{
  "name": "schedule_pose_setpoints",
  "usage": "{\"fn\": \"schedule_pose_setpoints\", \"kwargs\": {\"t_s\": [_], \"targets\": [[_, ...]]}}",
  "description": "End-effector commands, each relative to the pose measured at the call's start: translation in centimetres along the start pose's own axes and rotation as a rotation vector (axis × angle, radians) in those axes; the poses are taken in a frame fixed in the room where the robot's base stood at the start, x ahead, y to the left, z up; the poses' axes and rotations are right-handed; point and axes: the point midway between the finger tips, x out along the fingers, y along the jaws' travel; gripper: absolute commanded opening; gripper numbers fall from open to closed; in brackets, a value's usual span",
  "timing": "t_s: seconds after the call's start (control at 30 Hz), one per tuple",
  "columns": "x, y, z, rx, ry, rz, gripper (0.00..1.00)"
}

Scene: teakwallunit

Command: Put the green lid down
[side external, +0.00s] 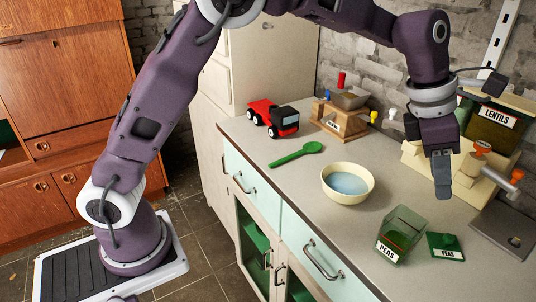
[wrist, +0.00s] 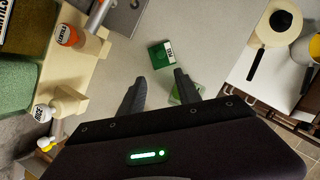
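The green lid (side external: 446,246), with a knob and a PEAS label, lies on the grey counter to the right of the square glass PEAS jar (side external: 402,232). The jar stands without a lid and has some green in it. My gripper (side external: 441,193) is above the counter, higher than the lid and jar, pointing down. In the wrist view the green lid (wrist: 159,55) shows just beyond the fingertips, apart from them. My gripper (wrist: 160,75) is open there with nothing between its fingers. A green part, likely the jar (wrist: 185,93), is partly hidden behind the right finger.
A cream bowl (side external: 348,184) of blue liquid stands left of the jar. A green spoon (side external: 297,153), a red toy truck (side external: 273,117) and a wooden toy (side external: 341,115) are farther back. A cream rack (side external: 468,183) and a LENTILS jar (side external: 493,118) stand by the wall.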

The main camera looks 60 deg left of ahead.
Motion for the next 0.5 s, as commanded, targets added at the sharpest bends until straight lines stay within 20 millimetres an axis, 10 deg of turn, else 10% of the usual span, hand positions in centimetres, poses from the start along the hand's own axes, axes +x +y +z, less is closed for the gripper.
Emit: {"fn": "schedule_pose_setpoints", "kwargs": {"t_s": [0.23,0.5], "targets": [[-15.2,-2.4,-13.2,0.967,0.025,0.108,0.4],[-18.2,-10.9,-29.3,2.079,0.332,0.129,0.4]]}}
